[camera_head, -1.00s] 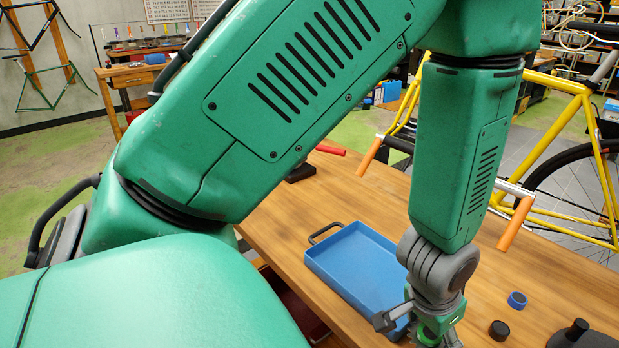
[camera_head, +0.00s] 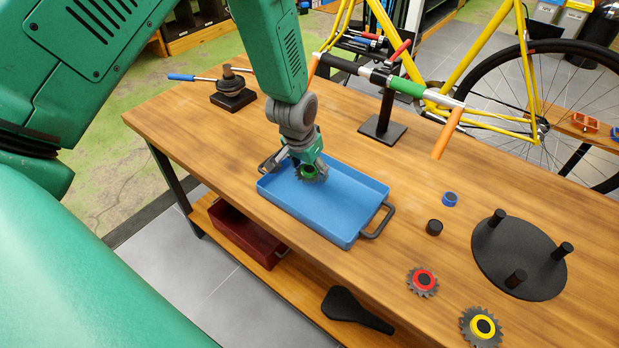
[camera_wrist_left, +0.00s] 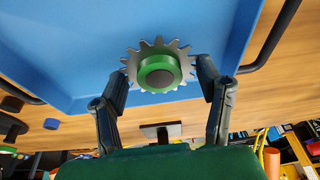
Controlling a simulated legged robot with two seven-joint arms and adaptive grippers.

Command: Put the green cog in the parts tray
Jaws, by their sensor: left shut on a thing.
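The green cog (camera_head: 309,172), a grey toothed ring with a green hub, is held in my left gripper (camera_head: 307,168). The parts tray (camera_head: 345,206) is blue and shallow with dark handles, and lies on the wooden table. The cog is over the tray's left end, inside its outline in the head view; its height above the floor is hard to tell. In the left wrist view the cog (camera_wrist_left: 158,71) sits between the two dark fingers, with the tray floor (camera_wrist_left: 90,40) behind it. My right gripper is not in view.
A red cog (camera_head: 423,281) and a yellow cog (camera_head: 482,326) lie at the front right. A black disc with pegs (camera_head: 519,254), a blue ring (camera_head: 450,199) and a black cap (camera_head: 434,227) are right of the tray. A stand (camera_head: 383,128) is behind it.

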